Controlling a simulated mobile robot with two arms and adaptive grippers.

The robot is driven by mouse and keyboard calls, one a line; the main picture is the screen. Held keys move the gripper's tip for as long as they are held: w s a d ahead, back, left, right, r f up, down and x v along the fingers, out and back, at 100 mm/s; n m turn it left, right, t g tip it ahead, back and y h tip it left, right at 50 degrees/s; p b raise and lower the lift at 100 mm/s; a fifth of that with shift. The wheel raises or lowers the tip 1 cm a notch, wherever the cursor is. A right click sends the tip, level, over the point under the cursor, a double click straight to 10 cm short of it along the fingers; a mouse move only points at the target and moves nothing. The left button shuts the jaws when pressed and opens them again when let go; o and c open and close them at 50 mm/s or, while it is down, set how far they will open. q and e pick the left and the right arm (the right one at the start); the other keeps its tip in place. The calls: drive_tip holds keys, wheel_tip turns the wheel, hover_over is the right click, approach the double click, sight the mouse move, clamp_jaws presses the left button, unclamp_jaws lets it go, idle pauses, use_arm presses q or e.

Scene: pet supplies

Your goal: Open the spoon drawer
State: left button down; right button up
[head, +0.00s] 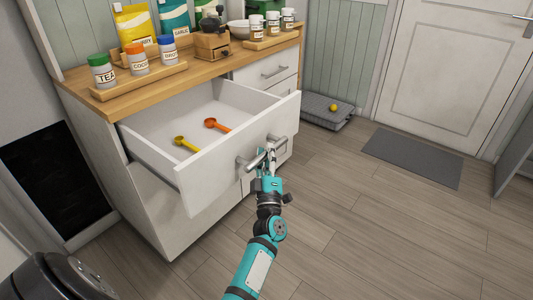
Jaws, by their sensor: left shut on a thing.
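The spoon drawer (200,191) is pulled well out of the white cabinet (133,190). Inside it lie a yellow spoon (186,144) and an orange spoon (217,125), apart from each other on the white bottom. A grey bar handle (246,163) is on its front. My left gripper (267,158) is shut on the handle, at the front face of the drawer. My right gripper is not in the head view.
The wooden countertop (190,76) carries labelled jars (102,70) on a tray, bags, a grinder (212,40) and a bowl. A grey mat (413,157) lies before the door. The floor right of the drawer is clear.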

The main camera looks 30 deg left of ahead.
use_arm(q)
drive_tip(key=shift+r, duration=0.15)
drive_tip(key=c, duration=1.2)
unclamp_jaws()
drive_tip(key=shift+o, duration=0.2)
drive_tip(key=shift+s+d+f, duration=0.2)
drive_tip(key=shift+f, duration=0.05)
drive_tip(key=v, duration=0.7)
drive_tip(key=shift+s+d, duration=0.15)
drive_tip(key=shift+d+f, duration=0.1)
drive_tip(key=shift+f, duration=0.05)
